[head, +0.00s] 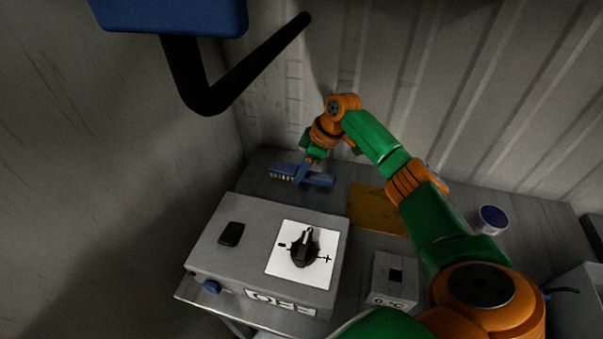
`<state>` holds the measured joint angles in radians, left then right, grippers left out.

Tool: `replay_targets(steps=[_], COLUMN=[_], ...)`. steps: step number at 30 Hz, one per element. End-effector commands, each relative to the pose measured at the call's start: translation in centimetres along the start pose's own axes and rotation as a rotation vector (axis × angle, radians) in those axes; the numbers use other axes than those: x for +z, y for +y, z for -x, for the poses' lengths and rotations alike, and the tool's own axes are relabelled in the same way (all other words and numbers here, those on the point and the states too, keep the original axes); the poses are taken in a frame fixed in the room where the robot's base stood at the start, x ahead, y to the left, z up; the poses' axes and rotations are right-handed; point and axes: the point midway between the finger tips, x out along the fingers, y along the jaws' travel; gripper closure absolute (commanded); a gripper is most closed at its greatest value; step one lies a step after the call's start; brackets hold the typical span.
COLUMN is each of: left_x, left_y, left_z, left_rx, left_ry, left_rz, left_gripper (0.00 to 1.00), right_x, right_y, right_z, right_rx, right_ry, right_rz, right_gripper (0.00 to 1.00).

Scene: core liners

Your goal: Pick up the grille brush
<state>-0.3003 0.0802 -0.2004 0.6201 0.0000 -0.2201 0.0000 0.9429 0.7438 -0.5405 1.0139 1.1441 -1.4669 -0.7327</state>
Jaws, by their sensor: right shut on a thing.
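The grille brush (318,180) is blue with a row of pale bristles at its left end. It is over the back of the grey table, behind the control box. My right gripper (309,170) reaches down from the green and orange arm and is shut on the brush. The fingertips are small and partly hidden against the brush. I cannot tell whether the brush touches the tabletop or is just above it. My left gripper does not show.
A grey box (214,252) with a black dial stands at the front left. An orange-brown sheet (377,211) lies right of the brush. A small grey box (393,281) and a blue-topped round tin (492,218) are farther right. Corrugated walls close off the back.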

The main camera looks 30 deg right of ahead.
Motion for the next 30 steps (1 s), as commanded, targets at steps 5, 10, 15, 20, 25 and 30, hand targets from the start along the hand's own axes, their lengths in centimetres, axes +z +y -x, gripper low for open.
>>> replay_targets(steps=[5,10,15,20,25,30], left_x=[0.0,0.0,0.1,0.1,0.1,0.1], left_y=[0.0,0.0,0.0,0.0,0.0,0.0], left_z=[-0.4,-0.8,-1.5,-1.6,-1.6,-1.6], left_rx=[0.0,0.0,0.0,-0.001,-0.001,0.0], left_ry=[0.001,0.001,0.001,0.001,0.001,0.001], left_rz=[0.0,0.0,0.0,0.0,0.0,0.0], left_gripper=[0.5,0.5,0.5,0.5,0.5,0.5], right_x=[-1.9,-4.7,-6.6,-7.7,-8.2,-8.2], right_y=[-1.4,-5.2,-9.8,-12.4,-13.4,-13.5], right_z=[3.3,7.1,8.3,9.1,9.5,9.5], right_rx=[0.004,0.005,0.003,0.0,0.001,0.001], right_ry=[0.005,0.005,0.004,0.002,0.001,0.0], right_rz=[0.009,0.009,0.008,0.005,0.001,0.0], right_gripper=[1.0,1.0,1.0,1.0,1.0,1.0])
